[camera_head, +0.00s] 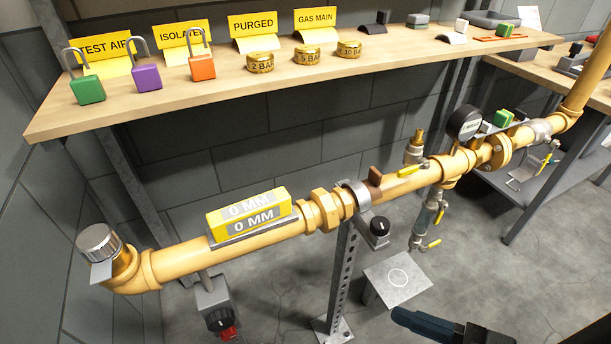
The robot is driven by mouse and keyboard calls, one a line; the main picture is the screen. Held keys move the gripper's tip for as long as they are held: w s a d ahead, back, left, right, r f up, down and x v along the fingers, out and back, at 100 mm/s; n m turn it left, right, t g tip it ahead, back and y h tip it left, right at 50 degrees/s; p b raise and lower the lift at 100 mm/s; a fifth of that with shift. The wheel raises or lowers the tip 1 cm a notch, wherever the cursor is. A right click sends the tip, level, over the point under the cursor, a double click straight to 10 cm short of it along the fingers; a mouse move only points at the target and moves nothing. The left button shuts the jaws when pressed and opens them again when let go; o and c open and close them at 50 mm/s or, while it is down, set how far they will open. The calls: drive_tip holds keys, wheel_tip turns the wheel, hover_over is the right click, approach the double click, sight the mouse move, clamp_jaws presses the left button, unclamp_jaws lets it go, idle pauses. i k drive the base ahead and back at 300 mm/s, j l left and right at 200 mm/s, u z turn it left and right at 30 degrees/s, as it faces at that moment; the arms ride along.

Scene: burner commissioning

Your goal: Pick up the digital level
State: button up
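The digital level (250,214) is a yellow block with grey faces reading "0 MM". It rests lengthwise on a grey plate on top of the yellow pipe (185,261), left of the pipe's union nut. A dark part of my gripper (440,326) enters at the bottom right edge. It is well to the right of the level and apart from it. Most of the gripper is cut off by the frame, so its fingertips and opening are not clear.
A wooden shelf (205,83) behind the pipe carries padlocks, yellow signs and brass weights. A pressure gauge (466,123), valves and a brown lever (375,177) stand along the pipe. A metal post (342,280) supports the pipe. A square plate (398,278) stands near my gripper.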

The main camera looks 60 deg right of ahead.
sight(228, 223)
drive_tip(key=z, duration=0.2)
drive_tip(key=k+l+z, duration=0.25)
drive_tip(key=l+z, duration=0.25)
drive_tip(key=l, duration=0.15)
drive_tip(key=k+l+z, duration=0.25)
drive_tip(key=i+l, duration=0.05)
drive_tip(key=l, duration=0.05)
